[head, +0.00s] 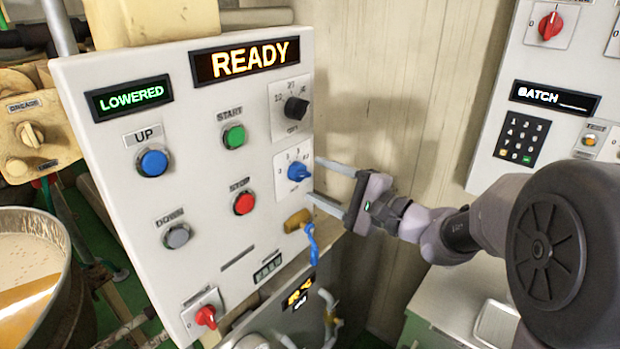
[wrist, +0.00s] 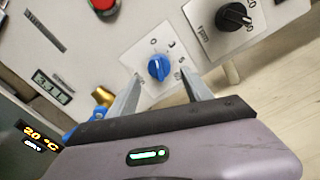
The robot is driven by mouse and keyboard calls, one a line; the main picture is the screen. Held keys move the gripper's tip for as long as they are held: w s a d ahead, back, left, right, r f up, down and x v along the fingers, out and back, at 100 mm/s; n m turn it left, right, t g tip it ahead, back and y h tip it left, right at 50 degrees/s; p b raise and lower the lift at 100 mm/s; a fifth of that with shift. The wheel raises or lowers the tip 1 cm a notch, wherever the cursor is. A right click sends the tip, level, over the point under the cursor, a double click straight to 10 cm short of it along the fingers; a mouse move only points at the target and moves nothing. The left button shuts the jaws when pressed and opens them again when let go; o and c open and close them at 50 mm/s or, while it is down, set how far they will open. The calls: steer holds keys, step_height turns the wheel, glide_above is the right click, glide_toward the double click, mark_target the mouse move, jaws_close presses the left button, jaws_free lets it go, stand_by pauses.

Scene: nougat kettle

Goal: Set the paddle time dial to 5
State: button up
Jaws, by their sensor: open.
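The paddle time dial is taken to be the blue knob (head: 298,172) on a white numbered plate, low on the right side of the control panel (head: 215,285). It also shows in the wrist view (wrist: 159,68), where its pale mark points roughly up, near the 0. The exact setting is hard to read, and several digits are blurred. My gripper (head: 314,178) is open, reaching in from the right. In the wrist view its fingers (wrist: 160,76) lie on either side of the knob, with a gap on each side. How near the tips are to the plate is unclear.
A black rpm knob (head: 296,108) sits above the blue one. A brass fitting (head: 297,220) with a blue lever (head: 312,242) is just below. Red stop (head: 244,203) and green start (head: 234,136) buttons are to the left. The display (head: 245,59) reads READY.

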mark_target(308, 176)
steer(key=shift+x, duration=1.85)
jaws_close()
